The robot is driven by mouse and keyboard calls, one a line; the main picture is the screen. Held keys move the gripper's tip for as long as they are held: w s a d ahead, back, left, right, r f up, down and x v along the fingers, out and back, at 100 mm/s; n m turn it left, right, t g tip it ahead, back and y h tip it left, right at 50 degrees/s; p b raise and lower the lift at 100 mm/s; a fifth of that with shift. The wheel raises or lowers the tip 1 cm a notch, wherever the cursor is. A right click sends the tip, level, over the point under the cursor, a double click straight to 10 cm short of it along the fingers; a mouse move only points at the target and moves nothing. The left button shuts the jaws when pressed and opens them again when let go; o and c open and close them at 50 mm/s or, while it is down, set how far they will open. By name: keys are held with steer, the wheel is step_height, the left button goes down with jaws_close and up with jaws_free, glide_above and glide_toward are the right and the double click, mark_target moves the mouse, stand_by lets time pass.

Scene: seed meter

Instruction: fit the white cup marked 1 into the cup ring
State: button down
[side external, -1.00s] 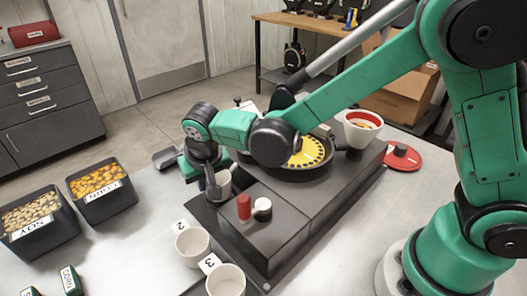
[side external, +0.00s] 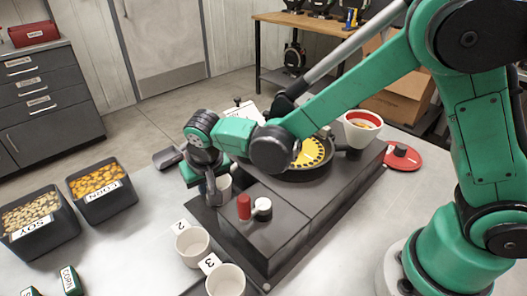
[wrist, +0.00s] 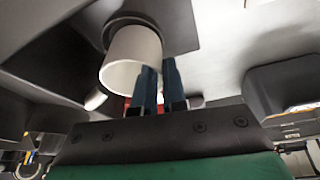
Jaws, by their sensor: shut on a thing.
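My gripper (side external: 211,190) is low at the left end of the dark seed meter base (side external: 275,225). It is shut on a white cup (side external: 225,187), which is mostly hidden behind the fingers in the side view. In the wrist view, the cup (wrist: 131,55) stands beside my two blue fingers (wrist: 160,88), and its far end meets a dark round rim that looks like the cup ring (wrist: 120,20). I cannot tell whether the cup is fully seated there. Its number does not show.
White cups marked 2 (side external: 192,246) and 3 (side external: 226,280) stand in front of the base. A red knob (side external: 244,206) and a white-topped knob (side external: 262,208) rise from the base close to my gripper. Soy (side external: 42,230) and corn (side external: 104,205) bins stand left.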

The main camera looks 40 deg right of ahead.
steer(key=shift+f, duration=0.35)
steer(key=c, duration=0.6)
jaws_free()
steer(key=shift+r, duration=3)
